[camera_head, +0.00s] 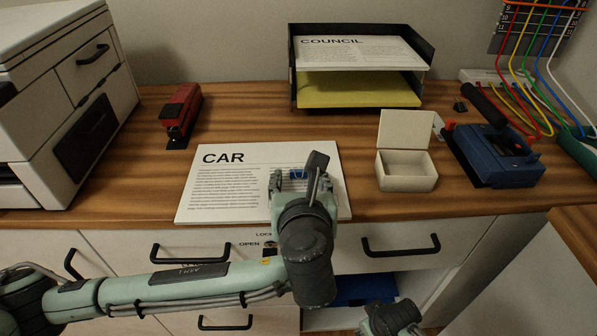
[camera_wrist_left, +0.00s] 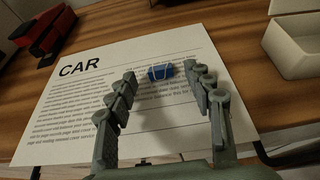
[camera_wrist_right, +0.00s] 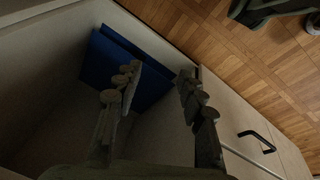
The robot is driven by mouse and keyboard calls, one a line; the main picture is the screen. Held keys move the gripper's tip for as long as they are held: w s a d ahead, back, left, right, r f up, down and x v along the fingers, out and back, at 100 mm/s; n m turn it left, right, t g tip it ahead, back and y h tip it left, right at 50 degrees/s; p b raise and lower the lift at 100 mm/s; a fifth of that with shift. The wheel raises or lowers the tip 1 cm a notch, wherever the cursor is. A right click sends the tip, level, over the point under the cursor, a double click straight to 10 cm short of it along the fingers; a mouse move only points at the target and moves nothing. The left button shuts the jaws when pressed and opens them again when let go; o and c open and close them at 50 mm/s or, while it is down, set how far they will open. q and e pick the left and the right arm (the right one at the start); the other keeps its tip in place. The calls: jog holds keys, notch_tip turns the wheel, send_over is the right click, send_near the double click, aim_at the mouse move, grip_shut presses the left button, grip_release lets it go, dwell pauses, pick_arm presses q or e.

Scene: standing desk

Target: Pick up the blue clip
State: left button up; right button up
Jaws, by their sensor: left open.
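The blue clip (camera_wrist_left: 160,71) lies on a white sheet headed CAR (camera_head: 225,190) on the desk. In the head view the clip (camera_head: 298,174) is partly hidden by my left gripper (camera_head: 297,180). In the left wrist view my left gripper (camera_wrist_left: 160,78) is open, with the clip ahead between its fingertips; I see no contact with it. My right gripper (camera_wrist_right: 160,75) is open and empty, low in front of the desk. Only part of it shows at the bottom of the head view.
A white open box (camera_head: 407,182), a blue hole punch (camera_head: 497,160) and cables stand at right. A red stapler (camera_head: 181,112) and a printer (camera_head: 60,100) are at left. A paper tray (camera_head: 432,62) is behind. Blue folders (camera_wrist_right: 110,65) lie in the compartment below.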

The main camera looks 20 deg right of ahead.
pick_arm(q)
jog(key=shift+w+f, duration=0.1)
jog(key=shift+w, duration=0.15)
jog(key=c, duration=0.8)
jog(key=shift+c, duration=0.3)
pick_arm(e)
jog(key=shift+w+r, duration=0.1)
jog(key=shift+w, duration=0.35)
jog(key=shift+s, duration=0.1)
